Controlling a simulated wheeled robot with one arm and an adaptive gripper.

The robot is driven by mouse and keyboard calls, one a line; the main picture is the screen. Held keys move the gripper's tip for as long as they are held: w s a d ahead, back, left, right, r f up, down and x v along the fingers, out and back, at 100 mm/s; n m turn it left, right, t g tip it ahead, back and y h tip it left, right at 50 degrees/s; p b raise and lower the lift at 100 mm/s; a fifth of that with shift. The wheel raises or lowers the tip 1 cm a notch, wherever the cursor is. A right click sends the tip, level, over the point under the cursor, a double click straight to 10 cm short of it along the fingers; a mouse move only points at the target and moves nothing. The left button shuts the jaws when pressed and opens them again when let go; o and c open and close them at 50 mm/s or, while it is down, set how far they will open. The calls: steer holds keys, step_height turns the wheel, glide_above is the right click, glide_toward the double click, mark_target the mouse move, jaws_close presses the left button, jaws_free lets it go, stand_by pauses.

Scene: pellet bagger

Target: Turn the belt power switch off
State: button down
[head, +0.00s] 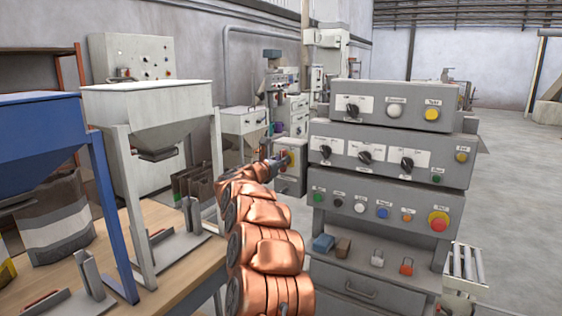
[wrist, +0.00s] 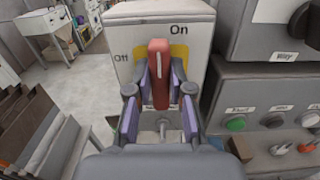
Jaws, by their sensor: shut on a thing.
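The belt power switch is a red handle (wrist: 158,60) on a yellow plate (wrist: 181,53), set on a light grey box (wrist: 200,35). "Off" is printed at the left and "On" at the upper right. The handle stands nearly upright, its top between the two labels and closer to "On". My gripper (wrist: 160,82) is shut on the handle, one purple-padded finger on each side. In the head view my gripper (head: 277,163) is small at the end of my copper arm, at the switch box (head: 290,185); the handle's position is unclear there.
A stacked control panel (head: 385,190) with knobs and buttons stands close on the right. A wooden table (head: 190,250) with a blue hopper (head: 38,135) and a white hopper (head: 150,110) is on the left. Brown bags (wrist: 35,125) stand left of my gripper. Clear floor (head: 510,180) lies far right.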

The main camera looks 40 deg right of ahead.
steer(key=shift+b, duration=0.3)
steer(key=n+p, duration=0.2)
steer(key=n, duration=0.4)
steer(key=n+p, duration=0.2)
steer(key=n, duration=0.4)
steer(key=n+p, duration=0.3)
steer(key=n, duration=0.2)
steer(key=shift+w+f+n, duration=0.35)
steer(key=shift+n, duration=0.05)
stand_by(0.4)
steer(key=c, duration=1)
jaws_free()
steer(key=shift+f, duration=0.1)
steer(key=shift+c, duration=0.2)
steer(key=shift+a, duration=0.2)
steer(key=v, duration=1.1)
steer(key=shift+a, duration=0.3)
